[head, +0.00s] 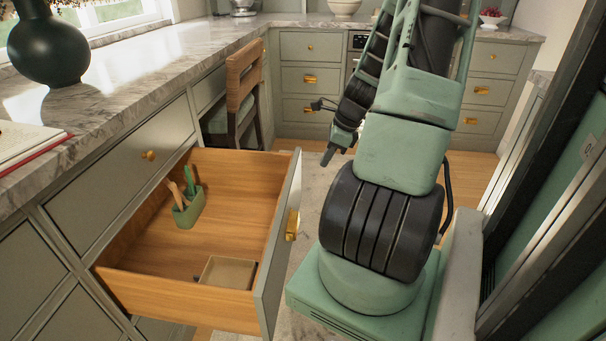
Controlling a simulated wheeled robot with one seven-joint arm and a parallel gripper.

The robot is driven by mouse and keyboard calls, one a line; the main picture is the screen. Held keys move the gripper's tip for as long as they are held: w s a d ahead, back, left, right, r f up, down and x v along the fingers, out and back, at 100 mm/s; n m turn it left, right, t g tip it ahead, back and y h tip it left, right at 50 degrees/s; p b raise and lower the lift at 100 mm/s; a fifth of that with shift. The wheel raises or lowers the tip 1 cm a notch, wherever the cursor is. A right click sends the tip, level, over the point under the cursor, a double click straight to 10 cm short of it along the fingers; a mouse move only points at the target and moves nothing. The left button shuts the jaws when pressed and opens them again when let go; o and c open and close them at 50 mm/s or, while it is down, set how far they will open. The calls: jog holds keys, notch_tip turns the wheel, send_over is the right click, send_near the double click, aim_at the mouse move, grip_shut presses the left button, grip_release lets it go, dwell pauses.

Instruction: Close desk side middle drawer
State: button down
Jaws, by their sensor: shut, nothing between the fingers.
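The desk side middle drawer (230,215) is pulled well out from the grey-green cabinet on the left. Its wooden inside is visible from above, and its front panel with a brass knob (292,225) faces right, toward my arm. Inside it are a green holder (189,211) with upright items and a small tan box (228,272). My gripper (327,158) is shut and empty, beyond the drawer's far right corner and pointing down to the left. It is apart from the drawer, as far as I can tell.
A closed drawer (122,180) with a brass knob sits above the open one. A marble counter (120,90) runs along the left, bearing a dark vase (48,45). A wooden chair (241,95) stands behind the drawer. Some floor is clear between drawer and arm.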

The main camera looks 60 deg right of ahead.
jog(key=b, duration=0.3)
send_near(292, 193)
notch_tip(292, 193, down, 4)
jog(key=s, duration=0.2)
jog(key=shift+w+a+r, duration=0.1)
jog(key=shift+w+a, duration=0.15)
jog(key=shift+w, duration=0.55)
jog(key=shift+w+a+r, duration=0.1)
jog(key=shift+w+a, duration=0.15)
jog(key=shift+w, duration=0.5)
jog(key=shift+w, duration=0.1)
